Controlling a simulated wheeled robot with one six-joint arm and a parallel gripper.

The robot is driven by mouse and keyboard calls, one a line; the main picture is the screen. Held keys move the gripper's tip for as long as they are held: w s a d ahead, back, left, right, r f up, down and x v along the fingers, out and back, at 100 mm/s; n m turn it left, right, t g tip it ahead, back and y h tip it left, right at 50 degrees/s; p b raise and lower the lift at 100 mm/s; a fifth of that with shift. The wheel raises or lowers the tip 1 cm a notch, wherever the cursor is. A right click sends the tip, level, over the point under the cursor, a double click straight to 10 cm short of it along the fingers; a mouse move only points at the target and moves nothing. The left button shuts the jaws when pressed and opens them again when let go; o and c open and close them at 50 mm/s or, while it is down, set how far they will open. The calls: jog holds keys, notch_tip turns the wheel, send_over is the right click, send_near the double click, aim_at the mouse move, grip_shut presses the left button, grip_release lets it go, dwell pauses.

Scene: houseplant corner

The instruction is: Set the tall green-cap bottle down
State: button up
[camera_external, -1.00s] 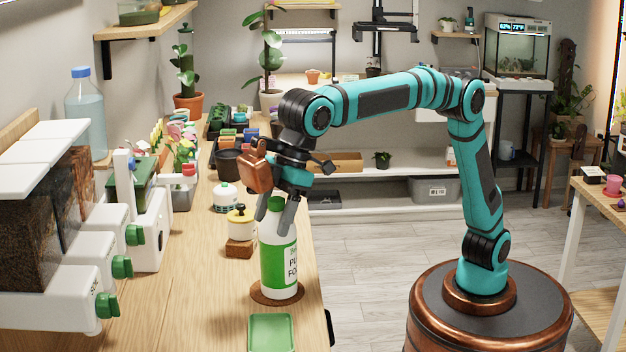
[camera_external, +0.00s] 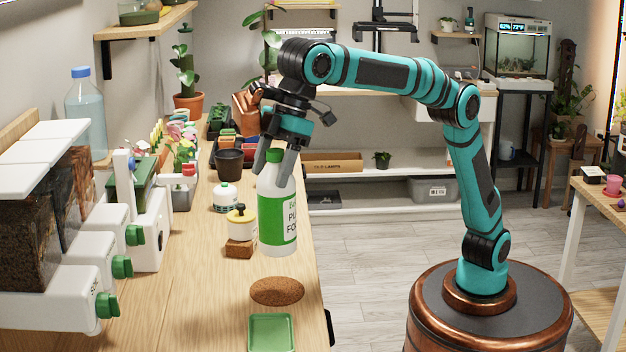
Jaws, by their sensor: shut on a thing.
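The tall bottle (camera_external: 277,215) is white with a green label and a green cap, its cap partly hidden between the fingers. My gripper (camera_external: 273,165) is shut on it near the top and holds it upright in the air. The bottle's bottom is clear of the wooden bench (camera_external: 215,285). A round brown cork mat (camera_external: 277,291) lies bare on the bench, nearer the camera than the bottle.
A green tray (camera_external: 271,333) lies just in front of the cork mat. White dispensers (camera_external: 70,280) with green knobs line the left side.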

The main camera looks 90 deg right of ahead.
aim_at(271, 151)
jog(key=shift+w+d+r, duration=0.1)
jog(key=shift+r, duration=2.45)
jog(key=shift+w+d, duration=0.3)
jog(key=shift+d, duration=0.2)
jog(key=shift+w+d, duration=0.25)
jog(key=shift+d, duration=0.2)
jog(key=w+d+m, duration=0.1)
jog(key=w+d, duration=0.2)
jog(key=d, duration=0.5)
jog(key=w+d+m+h, duration=0.1)
jog(key=w+d, duration=0.3)
jog(key=d, duration=0.3)
jog(key=w+d+m, duration=0.1)
jog(key=w+d, duration=0.2)
jog(key=d, duration=0.5)
jog(key=w+d+m+h, duration=0.2)
jog(key=d+m, duration=0.2)
jog(key=d, duration=2.6)
notch_tip(271, 151, down, 15)
jog(key=shift+w+a+t, duration=0.2)
jog(key=shift+a+t, duration=0.1)
jog(key=shift+a, duration=0.05)
jog(key=shift+f, duration=0.2)
jog(key=o, duration=1.7)
jog(key=v, duration=1.2)
jog(key=shift+d, duration=0.2)
